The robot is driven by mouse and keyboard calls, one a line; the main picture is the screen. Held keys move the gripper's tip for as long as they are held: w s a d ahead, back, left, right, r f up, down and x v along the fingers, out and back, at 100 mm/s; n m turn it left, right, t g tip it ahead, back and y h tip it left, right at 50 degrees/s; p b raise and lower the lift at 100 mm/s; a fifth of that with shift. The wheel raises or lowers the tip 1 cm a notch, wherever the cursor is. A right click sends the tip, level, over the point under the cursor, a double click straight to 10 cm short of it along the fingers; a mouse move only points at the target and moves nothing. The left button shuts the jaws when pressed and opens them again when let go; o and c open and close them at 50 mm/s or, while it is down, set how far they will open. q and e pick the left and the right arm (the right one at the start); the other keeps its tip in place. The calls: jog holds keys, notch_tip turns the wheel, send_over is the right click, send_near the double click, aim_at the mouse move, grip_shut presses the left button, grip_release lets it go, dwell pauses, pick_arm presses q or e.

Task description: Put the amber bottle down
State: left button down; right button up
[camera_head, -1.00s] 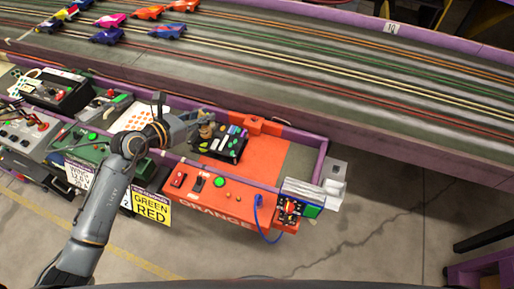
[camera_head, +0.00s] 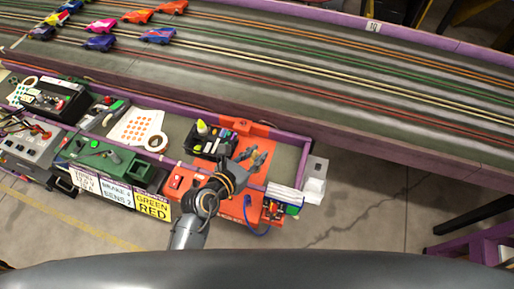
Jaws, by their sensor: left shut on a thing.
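My left gripper (camera_head: 256,161) is over the orange station, on the right of the black tray, with its fingers closed on a small amber bottle (camera_head: 257,160). Only a little of the bottle shows between the fingers, and I cannot tell whether its base touches the orange surface. My left arm comes up from the bottom of the view. My right gripper is not in view.
The black tray (camera_head: 207,143) holds small items, with a yellow-tipped bottle (camera_head: 202,128) at its back. Bare grey shelf (camera_head: 285,158) lies on the right. A tape roll (camera_head: 156,141) is on the left. The slot track (camera_head: 330,85) with several cars runs behind.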

pick_arm(q)
jog(key=w+f+b, duration=0.1)
jog(key=w+f, duration=0.2)
jog(key=w+f+b, duration=0.1)
jog(key=w+f, duration=0.2)
jog(key=f, duration=0.1)
jog(key=w+f+b, duration=0.1)
jog(key=w+f, duration=0.2)
jog(key=f, duration=0.1)
jog(key=shift+d, duration=0.15)
jog(key=shift+r, duration=0.1)
jog(key=c, duration=1.6)
grip_release()
jog(key=shift+f+b, duration=0.2)
jog(key=shift+b, duration=0.1)
jog(key=shift+c, duration=0.2)
jog(key=o, duration=0.5)
jog(key=shift+c, duration=0.2)
